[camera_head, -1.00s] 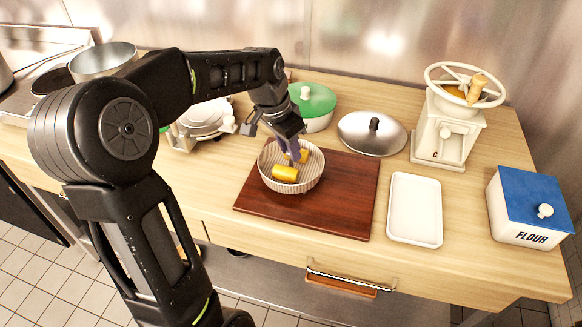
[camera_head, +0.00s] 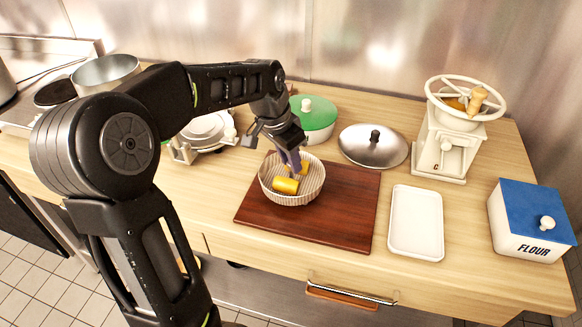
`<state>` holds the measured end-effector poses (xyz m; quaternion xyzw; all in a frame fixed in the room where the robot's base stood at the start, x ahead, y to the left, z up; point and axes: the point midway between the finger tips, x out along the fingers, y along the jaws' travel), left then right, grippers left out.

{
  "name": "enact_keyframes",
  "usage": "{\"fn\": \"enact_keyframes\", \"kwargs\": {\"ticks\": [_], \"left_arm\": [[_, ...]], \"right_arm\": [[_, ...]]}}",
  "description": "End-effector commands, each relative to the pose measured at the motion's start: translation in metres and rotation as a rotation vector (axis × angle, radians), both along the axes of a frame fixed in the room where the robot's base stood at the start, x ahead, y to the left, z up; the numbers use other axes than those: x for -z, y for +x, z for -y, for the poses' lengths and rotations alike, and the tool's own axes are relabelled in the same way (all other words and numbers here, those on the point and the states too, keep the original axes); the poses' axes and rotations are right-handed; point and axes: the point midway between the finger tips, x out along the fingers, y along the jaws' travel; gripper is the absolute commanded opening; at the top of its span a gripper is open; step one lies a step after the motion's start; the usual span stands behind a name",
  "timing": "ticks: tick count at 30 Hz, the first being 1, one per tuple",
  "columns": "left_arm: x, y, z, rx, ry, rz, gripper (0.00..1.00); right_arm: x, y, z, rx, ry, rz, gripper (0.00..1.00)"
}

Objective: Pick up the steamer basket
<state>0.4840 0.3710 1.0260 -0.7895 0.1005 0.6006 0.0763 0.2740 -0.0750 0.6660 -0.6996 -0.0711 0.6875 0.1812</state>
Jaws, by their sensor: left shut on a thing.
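The steamer basket (camera_head: 268,192) is a pale, round, ribbed bowl. It sits upright toward the left end of the dark red-brown board (camera_head: 350,205) on the counter. A yellow corn-like piece (camera_head: 285,186) lies inside, and another yellow piece (camera_head: 304,169) shows behind it, partly covered. My left gripper (camera_head: 293,168) reaches down into the basket from above, its fingers near the basket's middle between the yellow pieces. It is shut on the basket, seemingly at its centre; the fingertips and the exact grip point are hard to see. No gap shows between basket and board. My right gripper is out of view.
A metal lid (camera_head: 373,148) and a green-lidded pot (camera_head: 316,117) stand behind the board. A white tray (camera_head: 416,222), a grinder (camera_head: 446,140) and a flour box (camera_head: 530,219) stand to the right. A pale appliance (camera_head: 205,133) stands left, behind my arm. The board's right half is bare.

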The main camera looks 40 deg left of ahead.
Motion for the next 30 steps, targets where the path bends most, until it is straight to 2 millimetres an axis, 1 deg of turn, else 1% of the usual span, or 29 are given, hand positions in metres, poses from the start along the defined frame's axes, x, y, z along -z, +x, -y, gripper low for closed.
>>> {"fn": "enact_keyframes", "kwargs": {"ticks": [5, 12, 15, 18, 20, 30], "left_arm": [[-0.022, 0.001, 0.000, -0.001, 0.001, 0.007, 0.00], [-0.068, 0.001, 0.000, 0.000, 0.002, 0.007, 0.00], [-0.085, 0.001, 0.000, 0.001, 0.001, 0.006, 0.00], [-0.094, 0.001, 0.000, 0.000, 0.001, 0.004, 0.00], [-0.097, 0.000, 0.000, 0.001, 0.000, 0.002, 0.00], [-0.098, 0.000, 0.000, 0.000, 0.000, 0.001, 0.00]], "right_arm": [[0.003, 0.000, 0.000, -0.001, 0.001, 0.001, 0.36], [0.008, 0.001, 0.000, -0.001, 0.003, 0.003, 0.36], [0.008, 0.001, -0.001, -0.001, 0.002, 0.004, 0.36], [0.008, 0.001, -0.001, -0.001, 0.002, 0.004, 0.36], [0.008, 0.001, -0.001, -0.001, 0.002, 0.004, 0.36], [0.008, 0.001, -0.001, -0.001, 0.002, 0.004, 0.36]]}}
